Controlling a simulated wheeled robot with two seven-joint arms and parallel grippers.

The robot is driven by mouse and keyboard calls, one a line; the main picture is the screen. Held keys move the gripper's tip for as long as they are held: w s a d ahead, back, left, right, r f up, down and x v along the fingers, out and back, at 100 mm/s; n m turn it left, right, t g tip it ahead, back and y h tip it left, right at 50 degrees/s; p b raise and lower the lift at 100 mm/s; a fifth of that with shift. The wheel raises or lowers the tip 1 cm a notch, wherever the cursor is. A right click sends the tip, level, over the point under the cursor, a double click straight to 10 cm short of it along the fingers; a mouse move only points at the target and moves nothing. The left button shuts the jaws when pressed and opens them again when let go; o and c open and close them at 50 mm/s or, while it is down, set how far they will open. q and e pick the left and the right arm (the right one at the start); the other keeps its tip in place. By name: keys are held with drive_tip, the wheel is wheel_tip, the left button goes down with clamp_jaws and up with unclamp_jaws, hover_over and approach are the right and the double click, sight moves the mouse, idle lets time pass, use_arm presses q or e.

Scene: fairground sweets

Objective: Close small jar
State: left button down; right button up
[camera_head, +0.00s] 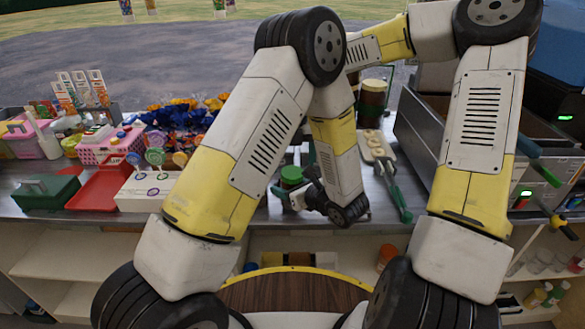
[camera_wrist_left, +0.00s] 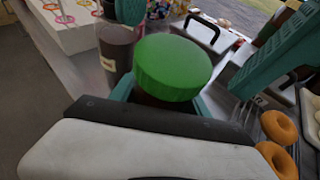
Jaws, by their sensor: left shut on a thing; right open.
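The small jar shows in the left wrist view as a dark body (camera_wrist_left: 150,97) with a round green lid (camera_wrist_left: 173,66) on top. In the head view its green lid (camera_head: 291,175) shows near the counter's front. My left gripper (camera_wrist_left: 163,98) is shut around the jar body below the lid; its teal fingers show at either side. My right gripper (camera_head: 293,172) is open at the lid, with a teal finger on either side of it. I cannot tell whether these fingers touch the lid. My arms hide part of the jar.
A tray with doughnuts (camera_head: 392,150) and a green-handled tool (camera_head: 397,195) lie to the right. A white box (camera_head: 148,190), a red tray (camera_head: 97,190) and a green box (camera_head: 45,194) are left.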

drive_tip(key=shift+r, duration=1.3)
drive_tip(key=shift+s, duration=0.1)
drive_tip(key=shift+c, duration=0.3)
drive_tip(key=shift+s+a+r+n, duration=0.1)
drive_tip(key=shift+a+r+n, duration=0.15)
drive_tip(key=shift+r+n, duration=0.35)
drive_tip(key=shift+d+r+n, duration=0.2)
drive_tip(key=shift+r+n, duration=0.35)
drive_tip(key=shift+r, duration=0.05)
drive_tip(key=shift+d+r+n, duration=0.15)
drive_tip(key=shift+r+n, duration=0.4)
drive_tip(key=shift+f, duration=0.1)
drive_tip(key=shift+w+a+f, duration=0.1)
drive_tip(key=shift+w+f, duration=0.05)
drive_tip(key=shift+f, duration=1.85)
drive_tip(key=shift+w+a+f, duration=0.1)
drive_tip(key=shift+f, duration=1.85)
drive_tip(key=shift+c, duration=0.4)
